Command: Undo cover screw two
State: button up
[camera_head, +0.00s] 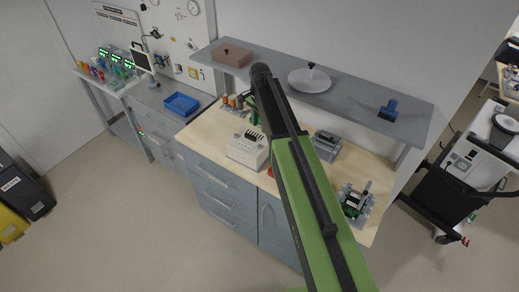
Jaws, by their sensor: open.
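I cannot make out cover screw two; single screws are too small to tell at this distance. Several devices stand on the wooden bench top (298,178). They are a cream box (246,150) with dark slots on top, a grey unit (327,146) at the back, and an open grey fixture with green parts (355,204) at the right. My green and black arm crosses the middle of the view, in front of the bench and shelf, and hides part of both. My gripper's fingers cannot be made out.
A grey shelf (350,99) above the bench holds a brown block (231,56), a white dish (309,80) and a blue piece (388,110). A blue tray (181,104) lies on the left counter. A dark cart (436,190) stands right. The floor in front is clear.

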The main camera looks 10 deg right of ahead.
aim_at(260, 146)
notch_tip(260, 146, down, 12)
jog(key=b, duration=1)
jog(key=shift+r, duration=0.1)
jog(key=shift+c, duration=0.2)
grip_shut()
